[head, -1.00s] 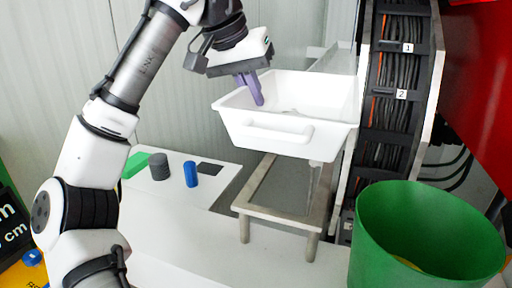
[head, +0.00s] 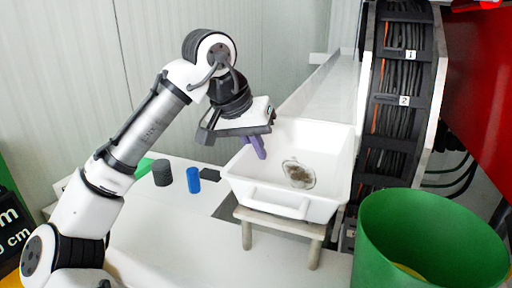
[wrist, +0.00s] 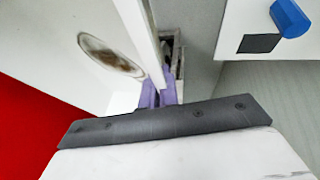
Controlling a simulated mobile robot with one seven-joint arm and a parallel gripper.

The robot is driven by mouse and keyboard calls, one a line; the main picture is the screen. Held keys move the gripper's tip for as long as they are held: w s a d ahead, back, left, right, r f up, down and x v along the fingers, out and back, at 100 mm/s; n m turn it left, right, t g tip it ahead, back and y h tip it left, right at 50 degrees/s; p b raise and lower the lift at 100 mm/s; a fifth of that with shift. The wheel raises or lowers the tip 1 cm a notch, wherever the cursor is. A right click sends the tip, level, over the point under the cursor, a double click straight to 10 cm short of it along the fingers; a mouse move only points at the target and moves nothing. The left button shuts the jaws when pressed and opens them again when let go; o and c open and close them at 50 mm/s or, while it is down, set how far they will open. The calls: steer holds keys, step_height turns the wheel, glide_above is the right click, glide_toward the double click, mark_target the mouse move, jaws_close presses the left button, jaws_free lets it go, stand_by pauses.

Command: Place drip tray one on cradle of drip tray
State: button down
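The drip tray (head: 265,178) is a white open box with a front handle and a brown-grey dirty patch on its inner floor. It is roughly level, directly over the cradle (head: 280,223), a low metal stand with legs. The tray hides most of the cradle's top; I cannot tell whether it rests fully on it. My gripper (head: 257,150) has purple fingers closed on the tray's left wall. In the wrist view, the fingers (wrist: 158,92) pinch the white wall of the tray (wrist: 145,45), with the dirty patch beside it.
A green bin (head: 430,245) stands at the front right, near the cradle. A cable-filled column (head: 400,100) rises just right of the tray. A blue cylinder (head: 193,180) and a dark grey cylinder (head: 162,172) stand on the white surface at the left.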

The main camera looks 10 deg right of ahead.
steer(key=c, duration=1.7)
jaws_free()
steer(key=shift+f, duration=0.1)
steer(key=shift+r, duration=0.25)
steer(key=v, duration=1.1)
steer(key=shift+a+r, duration=0.2)
steer(key=shift+r, duration=0.15)
